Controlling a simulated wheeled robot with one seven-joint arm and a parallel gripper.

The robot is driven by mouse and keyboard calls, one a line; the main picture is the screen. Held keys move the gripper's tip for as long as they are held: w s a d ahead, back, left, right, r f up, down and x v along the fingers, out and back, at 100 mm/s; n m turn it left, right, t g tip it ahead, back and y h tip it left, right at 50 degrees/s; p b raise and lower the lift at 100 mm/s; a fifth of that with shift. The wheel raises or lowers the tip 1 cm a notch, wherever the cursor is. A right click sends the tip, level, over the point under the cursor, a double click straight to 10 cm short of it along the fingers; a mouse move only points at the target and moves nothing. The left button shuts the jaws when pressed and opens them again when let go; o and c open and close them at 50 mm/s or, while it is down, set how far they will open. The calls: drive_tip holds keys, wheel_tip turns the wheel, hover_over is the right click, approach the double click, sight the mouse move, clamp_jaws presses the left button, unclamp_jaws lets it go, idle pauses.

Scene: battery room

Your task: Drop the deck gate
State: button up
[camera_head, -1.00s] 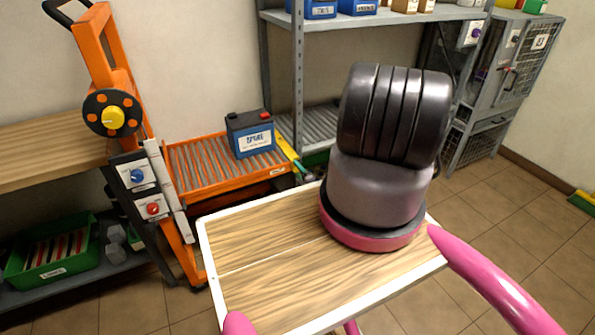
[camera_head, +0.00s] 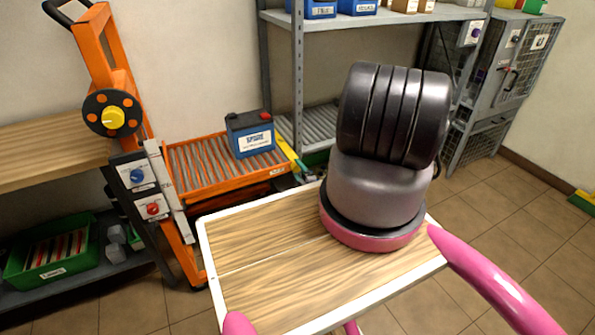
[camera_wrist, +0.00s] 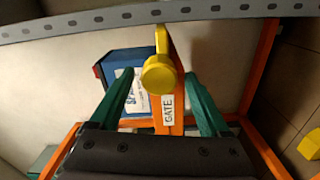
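The deck gate (camera_wrist: 172,105) is an orange bar with a white "GATE" label and a yellow round knob (camera_wrist: 158,74) at its top in the wrist view. In the head view its yellow part (camera_head: 286,150) stands at the right end of the orange roller deck (camera_head: 180,158). My gripper (camera_wrist: 160,76) has its two green fingers apart, one on each side of the gate, with gaps visible. In the head view my arm hides most of the gripper; only a bit of green shows beside the gate.
A blue-grey battery (camera_head: 250,134) sits on the deck rollers, close to the gate. A grey shelf unit (camera_head: 298,80) rises just right of the deck. An orange lift post (camera_head: 108,60) with a dial stands left. My wooden tray top is in front.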

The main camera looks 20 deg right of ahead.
idle(0.3)
drive_tip(key=s, duration=1)
drive_tip(key=shift+s+d, duration=0.2)
drive_tip(key=shift+s, duration=0.15)
